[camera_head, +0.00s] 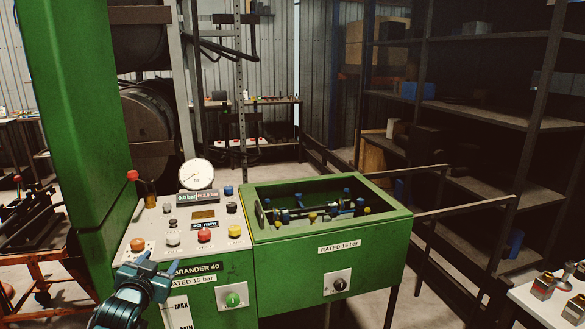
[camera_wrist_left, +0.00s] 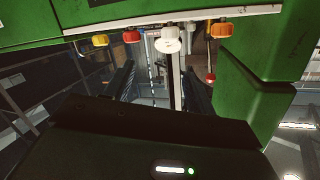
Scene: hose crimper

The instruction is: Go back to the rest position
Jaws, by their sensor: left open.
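My left gripper (camera_head: 160,264) is at the lower left of the head view, at the front edge of the green machine's control panel (camera_head: 150,236). Its two fingers are apart with nothing between them. In the left wrist view the spread fingers of my left gripper (camera_wrist_left: 160,88) point toward the panel's buttons. A white button (camera_wrist_left: 168,40) shows ahead of the fingers; I cannot tell how far off it is. My right gripper is not in view.
The green machine (camera_head: 335,265) has an open bin of fittings and a pressure gauge (camera_head: 196,174). A green column (camera_head: 75,110) rises close on the left. Dark shelves (camera_head: 490,115) stand at right. A white table (camera_head: 530,300) with small blocks is at lower right.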

